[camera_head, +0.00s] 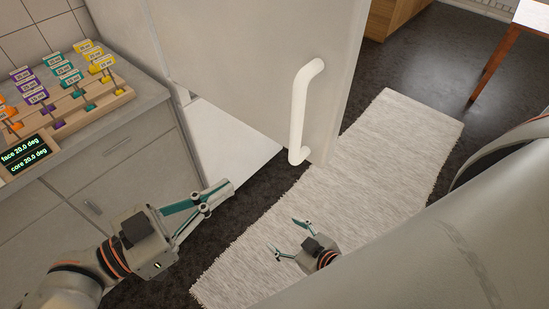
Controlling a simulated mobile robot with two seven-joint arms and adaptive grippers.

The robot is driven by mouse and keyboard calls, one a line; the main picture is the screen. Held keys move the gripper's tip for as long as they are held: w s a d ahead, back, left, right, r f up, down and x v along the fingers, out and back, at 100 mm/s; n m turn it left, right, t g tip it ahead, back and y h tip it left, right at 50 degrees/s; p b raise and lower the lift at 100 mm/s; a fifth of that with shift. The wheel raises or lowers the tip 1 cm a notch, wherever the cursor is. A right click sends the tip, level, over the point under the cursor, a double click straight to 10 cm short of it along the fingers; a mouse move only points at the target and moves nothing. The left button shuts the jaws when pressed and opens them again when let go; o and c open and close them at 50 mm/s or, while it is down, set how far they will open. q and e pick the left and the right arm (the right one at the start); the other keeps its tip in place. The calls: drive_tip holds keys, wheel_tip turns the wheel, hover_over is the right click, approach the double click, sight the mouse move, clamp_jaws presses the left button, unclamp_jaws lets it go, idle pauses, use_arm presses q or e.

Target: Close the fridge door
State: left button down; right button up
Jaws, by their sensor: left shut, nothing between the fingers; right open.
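The fridge door (260,60) is a light grey panel in the upper middle of the head view. It stands ajar, swung out from the cabinet front. A white vertical bar handle (297,120) is on its face near the free edge. A pale surface (225,150) shows low in the gap behind the door; the rest of the inside is hidden. My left gripper (227,190) is shut and empty, below and left of the handle, apart from it. My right gripper (284,236) is open and empty, low over the rug, below the handle and apart from the door.
A grey counter (125,118) at the left carries a wooden rack (70,122) of coloured tagged pieces and a small display (22,155). A pale rug (395,150) lies on the dark floor. A wooden table leg (492,70) stands at the upper right.

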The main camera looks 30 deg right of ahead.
use_arm(q)
drive_tip(key=p, duration=0.2)
approach(291, 146)
drive_tip(key=p+x, duration=0.1)
drive_tip(key=x, duration=0.4)
drive_tip(key=shift+d+r+p, duration=0.1)
drive_tip(key=shift+d+p, duration=0.05)
drive_tip(key=shift+p, duration=0.25)
drive_tip(key=shift+x, duration=0.8)
use_arm(e)
drive_tip(key=shift+s+d+r+g+h, duration=0.2)
drive_tip(key=shift+s+d, duration=0.1)
drive_tip(key=shift+d, duration=0.35)
drive_tip(key=shift+s+d+r+g+h, duration=0.1)
drive_tip(key=shift+s+d+r+h, duration=0.15)
drive_tip(key=shift+d, duration=0.35)
use_arm(q)
drive_tip(key=shift+w+d, duration=0.1)
drive_tip(key=shift+d, duration=0.05)
use_arm(e)
drive_tip(key=shift+w+a+f, duration=0.1)
